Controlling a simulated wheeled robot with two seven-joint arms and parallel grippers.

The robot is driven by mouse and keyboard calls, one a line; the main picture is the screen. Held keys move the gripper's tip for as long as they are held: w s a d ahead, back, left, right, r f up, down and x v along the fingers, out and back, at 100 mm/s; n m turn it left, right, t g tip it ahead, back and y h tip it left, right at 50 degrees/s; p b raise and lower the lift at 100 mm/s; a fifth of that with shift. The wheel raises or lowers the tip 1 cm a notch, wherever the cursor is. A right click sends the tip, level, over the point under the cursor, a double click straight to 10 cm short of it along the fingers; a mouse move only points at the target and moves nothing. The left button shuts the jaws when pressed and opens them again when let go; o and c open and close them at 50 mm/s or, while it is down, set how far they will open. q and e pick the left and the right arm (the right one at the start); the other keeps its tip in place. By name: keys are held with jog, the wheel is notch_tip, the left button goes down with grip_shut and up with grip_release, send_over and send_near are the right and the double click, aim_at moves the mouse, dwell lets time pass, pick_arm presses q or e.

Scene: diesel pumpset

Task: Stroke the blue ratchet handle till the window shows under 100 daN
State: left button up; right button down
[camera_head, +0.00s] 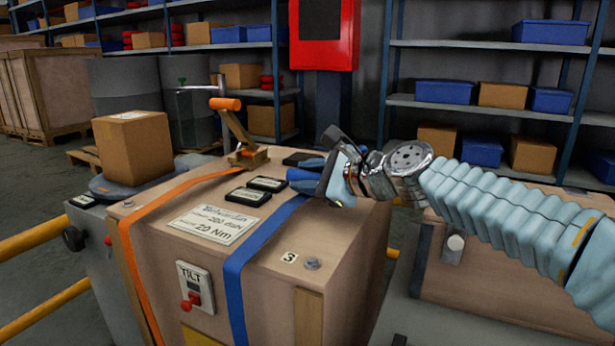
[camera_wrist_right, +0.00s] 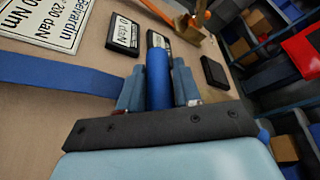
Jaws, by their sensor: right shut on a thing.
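The blue ratchet handle (camera_wrist_right: 158,78) stands between the two fingers of my right gripper (camera_wrist_right: 158,92), which is shut on it. In the head view my right gripper (camera_head: 308,174) is at the far right part of the crate top, by the upper end of the blue strap (camera_head: 247,245). The ratchet body is hidden behind the gripper. Two small black display boxes (camera_head: 248,196) (camera_head: 267,184) lie left of it; their readings are too small to read. They also show in the wrist view (camera_wrist_right: 124,34). My left gripper is not in view.
An orange ratchet lever (camera_head: 236,122) stands up on the orange strap (camera_head: 170,192) behind the displays. A white label (camera_head: 215,223), a black block (camera_head: 299,158) and a TILT indicator (camera_head: 194,287) are on the wooden crate (camera_head: 275,318). A carton (camera_head: 133,147) stands left.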

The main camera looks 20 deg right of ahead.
jog(key=c, duration=0.8)
grip_release()
jog(key=shift+f, duration=0.5)
jog(key=shift+c, duration=0.2)
jog(key=shift+d, duration=0.1)
jog(key=shift+r, duration=0.1)
jog(key=shift+s+d+r, duration=0.15)
jog(key=shift+s, duration=0.1)
jog(key=p+v, duration=0.2)
jog(key=v, duration=1.1)
jog(key=shift+s+r, duration=0.1)
jog(key=shift+r, duration=0.05)
